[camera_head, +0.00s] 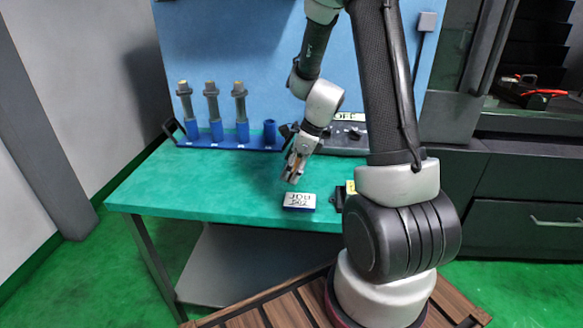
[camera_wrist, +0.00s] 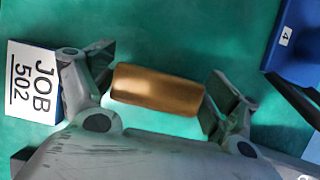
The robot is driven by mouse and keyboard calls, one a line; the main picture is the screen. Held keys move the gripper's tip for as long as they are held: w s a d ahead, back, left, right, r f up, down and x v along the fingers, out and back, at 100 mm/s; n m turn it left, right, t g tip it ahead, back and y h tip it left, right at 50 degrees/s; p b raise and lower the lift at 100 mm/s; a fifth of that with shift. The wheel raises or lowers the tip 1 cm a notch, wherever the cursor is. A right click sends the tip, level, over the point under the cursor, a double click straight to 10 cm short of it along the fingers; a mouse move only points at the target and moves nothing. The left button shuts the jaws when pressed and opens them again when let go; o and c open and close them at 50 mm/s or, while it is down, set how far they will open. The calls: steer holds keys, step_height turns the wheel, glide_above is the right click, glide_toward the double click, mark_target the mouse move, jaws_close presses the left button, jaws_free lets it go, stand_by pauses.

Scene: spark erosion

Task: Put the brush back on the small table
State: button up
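My gripper (camera_head: 292,176) is low over the green bench, behind the JOB 502 block. In the wrist view its two fingers (camera_wrist: 160,92) stand at the two ends of a brown, smooth, rounded block, which I take for the brush (camera_wrist: 157,90). The finger pads look flush with both ends, so the gripper appears shut on it. No bristles show; its underside is hidden. Whether it touches the bench top (camera_head: 160,190) or hangs just above it I cannot tell. No separate small table can be made out with certainty.
The JOB 502 block (camera_head: 299,201) lies close to the gripper, towards the bench's front edge. A blue rack (camera_head: 205,139) with several upright holders stands at the back. A dark control box (camera_head: 345,140) is behind right. The bench's left part is clear.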

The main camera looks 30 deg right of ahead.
stand_by(0.3)
steer(key=v, duration=1.2)
steer(key=s+a+r+n+h, duration=0.1)
steer(key=s+r+n+h, duration=0.1)
steer(key=s+r+n, duration=0.4)
steer(key=s+a+r+n+t+h, duration=0.1)
steer(key=s+r+n, duration=0.6)
steer(key=s+n, duration=0.8)
steer(key=a+n, duration=0.1)
steer(key=n, duration=0.2)
steer(key=shift+n+t+h, duration=0.3)
steer(key=shift+n+h, duration=0.1)
